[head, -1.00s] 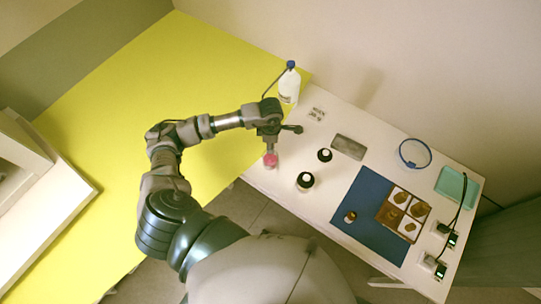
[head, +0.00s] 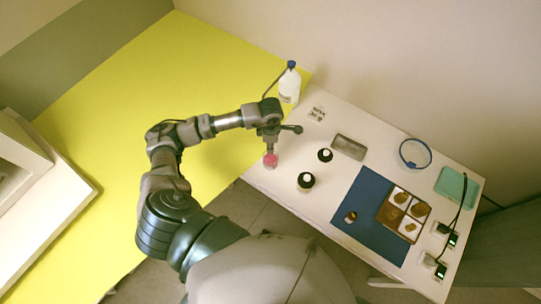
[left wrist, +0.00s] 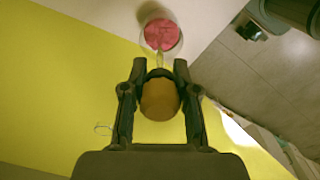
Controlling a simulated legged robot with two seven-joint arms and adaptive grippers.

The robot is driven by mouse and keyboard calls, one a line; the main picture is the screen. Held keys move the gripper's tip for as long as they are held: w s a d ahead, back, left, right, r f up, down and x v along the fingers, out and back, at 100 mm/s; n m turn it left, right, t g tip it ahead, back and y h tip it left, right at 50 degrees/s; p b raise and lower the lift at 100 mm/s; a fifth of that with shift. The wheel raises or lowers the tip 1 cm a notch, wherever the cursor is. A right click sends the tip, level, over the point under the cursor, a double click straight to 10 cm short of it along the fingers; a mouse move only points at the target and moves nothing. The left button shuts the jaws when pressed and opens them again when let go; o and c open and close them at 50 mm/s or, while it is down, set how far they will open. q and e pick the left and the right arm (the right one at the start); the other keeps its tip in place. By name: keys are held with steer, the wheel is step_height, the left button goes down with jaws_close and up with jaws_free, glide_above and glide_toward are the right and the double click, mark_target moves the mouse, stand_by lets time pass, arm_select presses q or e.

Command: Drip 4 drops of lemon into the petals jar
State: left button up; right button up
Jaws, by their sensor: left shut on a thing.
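My left gripper (left wrist: 160,78) is shut on an ochre dropper (left wrist: 159,98), whose pale narrow tip points at the petals jar. The jar (left wrist: 160,35) is clear and round, with pink contents. In the head view the jar (head: 270,161) stands near the left front edge of the white table, directly below my left gripper (head: 269,139). The picture does not show whether the tip is inside the jar or above it, and no drop can be made out. A small brown bottle (head: 351,217) stands on the blue mat; its label cannot be read. My right gripper is out of view.
Two dark bottles with white tops (head: 305,181) (head: 325,155) stand right of the jar. A white bottle with a blue cap (head: 289,84) is behind.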

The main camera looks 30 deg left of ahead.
arm_select(q)
steer(key=shift+r, duration=0.1)
steer(key=shift+r+p, duration=1.05)
steer(key=shift+r, duration=0.9)
